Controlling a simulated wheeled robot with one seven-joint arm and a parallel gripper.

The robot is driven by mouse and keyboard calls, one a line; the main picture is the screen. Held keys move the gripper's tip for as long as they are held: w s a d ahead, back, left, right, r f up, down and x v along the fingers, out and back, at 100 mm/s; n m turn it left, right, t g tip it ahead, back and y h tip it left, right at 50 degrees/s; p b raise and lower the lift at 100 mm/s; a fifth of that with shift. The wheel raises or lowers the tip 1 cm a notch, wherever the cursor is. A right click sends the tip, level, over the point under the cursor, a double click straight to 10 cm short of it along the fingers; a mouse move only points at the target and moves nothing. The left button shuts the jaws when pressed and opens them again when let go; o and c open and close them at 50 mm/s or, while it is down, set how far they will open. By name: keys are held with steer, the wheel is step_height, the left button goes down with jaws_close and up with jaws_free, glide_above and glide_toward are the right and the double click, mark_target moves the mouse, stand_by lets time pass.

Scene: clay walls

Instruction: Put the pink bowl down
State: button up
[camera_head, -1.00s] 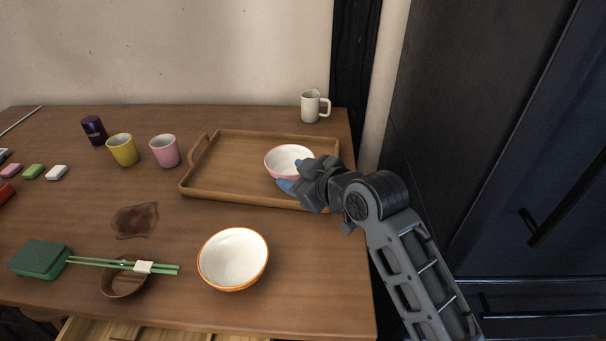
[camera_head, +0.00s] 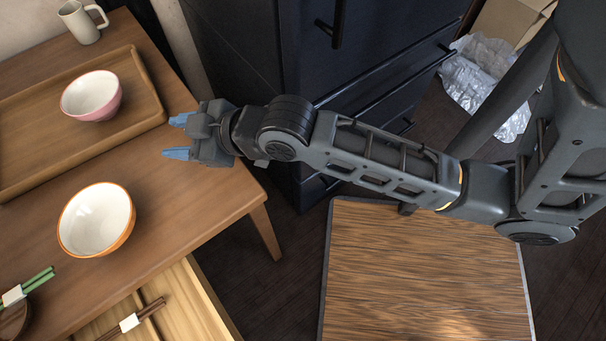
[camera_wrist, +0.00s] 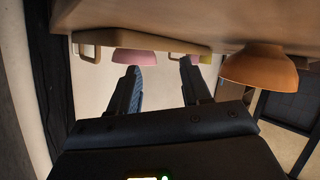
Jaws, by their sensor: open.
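The pink bowl (camera_head: 92,95), white inside, stands upright on the wooden tray (camera_head: 134,114) on the table. It also shows in the wrist view (camera_wrist: 134,57), beyond my fingertips. My gripper (camera_head: 176,137) is open and empty, to the right of the bowl and apart from it, by the right edge of the table. The wrist view shows its two fingers (camera_wrist: 160,72) spread with nothing between them.
An orange bowl (camera_head: 97,220) stands on the table in front of the tray. A white mug (camera_head: 83,22) stands behind it. An open drawer (camera_head: 180,306) holding chopsticks (camera_head: 131,322) juts out below. Dark cabinets (camera_head: 285,75) stand behind my arm.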

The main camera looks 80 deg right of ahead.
steer(key=shift+m+y, duration=0.3)
steer(key=shift+m, duration=0.1)
steer(key=s+a, duration=0.1)
steer(key=s, duration=0.3)
steer(key=s+a, duration=0.1)
steer(key=s, duration=0.3)
steer(key=s+a, duration=0.2)
steer(key=s, duration=0.2)
steer(key=shift+s+f, duration=0.15)
steer(key=shift+s, duration=0.25)
steer(key=s+a+r, duration=0.2)
steer(key=s, duration=0.3)
steer(key=s+a+r+m+t, duration=0.1)
steer(key=s+a+r, duration=0.1)
steer(key=s, duration=0.4)
steer(key=shift+s+a+r+y, duration=0.15)
steer(key=shift+s+r+y, duration=0.2)
steer(key=shift+r, duration=0.45)
